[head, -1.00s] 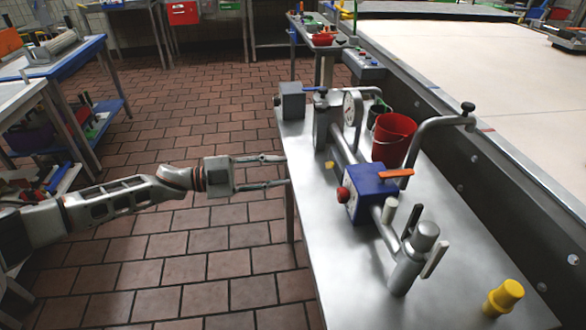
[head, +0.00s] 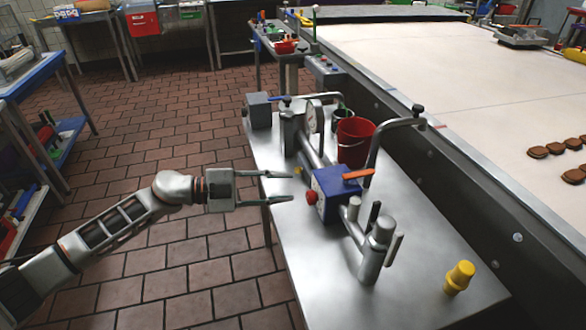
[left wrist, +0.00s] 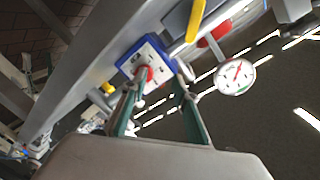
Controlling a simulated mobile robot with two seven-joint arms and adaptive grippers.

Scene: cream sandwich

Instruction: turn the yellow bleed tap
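The small yellow tap (head: 298,170) sits low on the near side of the steel pipework, between the round gauge (head: 314,120) and the blue box (head: 338,188). In the left wrist view the tap (left wrist: 195,20) is a yellow bar at the top, between the blue box (left wrist: 148,58) and the gauge (left wrist: 237,75). My left gripper (head: 288,186) is open and empty, its fingertips just left of the box's red knob (head: 311,197) and close to the tap. I cannot tell whether they touch anything. The wrist view shows the fingers (left wrist: 157,85) apart. My right gripper is out of view.
The pipework stands on a steel table (head: 420,270). A red bucket (head: 354,142) stands behind it, and an orange lever (head: 371,174) tops the blue box. A yellow plug-like piece (head: 459,277) stands at the right. A pale conveyor (head: 450,85) runs behind. Tiled floor (head: 140,170) lies left.

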